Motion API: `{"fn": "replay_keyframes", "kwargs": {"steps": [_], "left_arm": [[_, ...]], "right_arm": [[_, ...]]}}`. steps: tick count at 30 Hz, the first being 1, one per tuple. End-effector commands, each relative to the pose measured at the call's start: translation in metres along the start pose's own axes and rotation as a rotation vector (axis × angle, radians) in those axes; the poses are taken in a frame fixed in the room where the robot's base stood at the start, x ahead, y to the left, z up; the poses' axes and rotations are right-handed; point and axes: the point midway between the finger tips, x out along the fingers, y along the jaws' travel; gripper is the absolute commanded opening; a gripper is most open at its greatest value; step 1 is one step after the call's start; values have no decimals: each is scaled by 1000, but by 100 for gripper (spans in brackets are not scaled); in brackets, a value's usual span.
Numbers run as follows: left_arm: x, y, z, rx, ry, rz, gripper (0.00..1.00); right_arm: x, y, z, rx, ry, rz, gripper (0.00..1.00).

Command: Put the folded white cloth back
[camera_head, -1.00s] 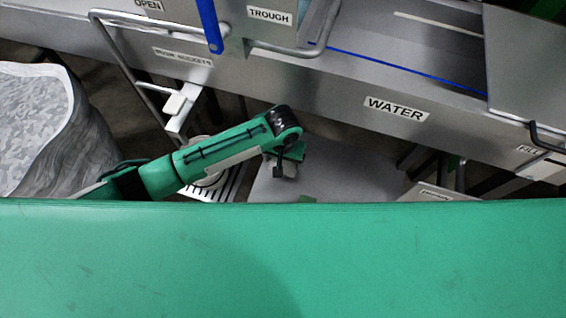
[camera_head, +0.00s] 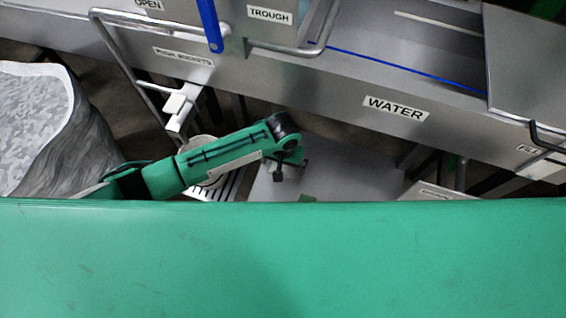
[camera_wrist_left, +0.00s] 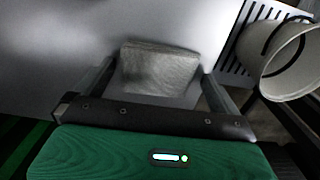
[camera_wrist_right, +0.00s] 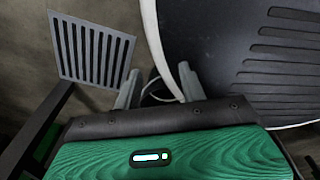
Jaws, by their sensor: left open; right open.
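The folded cloth (camera_wrist_left: 158,68), pale grey-white here, lies on a flat grey surface (camera_wrist_left: 70,50) in the left wrist view. My left gripper (camera_wrist_left: 155,85) is open, with one finger on each side of the cloth; I cannot tell whether they touch it. In the head view my left gripper (camera_head: 285,168) shows beyond the wrist, over the grey surface, and the cloth cannot be made out. My right gripper (camera_wrist_right: 158,88) is open in the right wrist view, beside the white rim of a dark slotted thing (camera_wrist_right: 250,50). It is hidden in the head view.
A white-grey bucket (camera_wrist_left: 290,60) and a slotted rack (camera_wrist_left: 240,45) stand right of the cloth. The metal trough (camera_head: 350,90) runs across the back. A patterned grey sack (camera_head: 45,120) is at left. A white slotted plate (camera_wrist_right: 92,50) lies near my right gripper.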

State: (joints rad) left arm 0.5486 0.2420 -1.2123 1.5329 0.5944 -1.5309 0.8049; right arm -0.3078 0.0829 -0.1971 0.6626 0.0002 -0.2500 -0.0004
Motion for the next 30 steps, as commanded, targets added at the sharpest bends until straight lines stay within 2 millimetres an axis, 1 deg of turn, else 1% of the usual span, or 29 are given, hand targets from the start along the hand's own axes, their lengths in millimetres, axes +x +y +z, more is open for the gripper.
{"fn": "replay_keyframes", "kwargs": {"steps": [5, 12, 15, 18, 23, 30], "left_arm": [[-28, 0, -1, 0, 3, 2, 100], [-80, 0, -1, 0, 4, 3, 100], [-97, 0, -1, 1, 2, 1, 100], [-110, 1, -1, 0, 1, 2, 100], [-119, 0, 0, -1, 0, 1, 100], [-120, 0, 0, -1, 0, 0, 100]], "right_arm": [[-1, 4, 0, -2, 1, 5, 42], [-1, 5, -1, -2, 2, 5, 42], [-1, 4, -1, -2, 3, 4, 42], [0, 1, -2, -1, 4, 1, 42], [0, -6, -4, 3, 6, -6, 42], [0, -8, -4, 4, 6, -8, 42]]}}
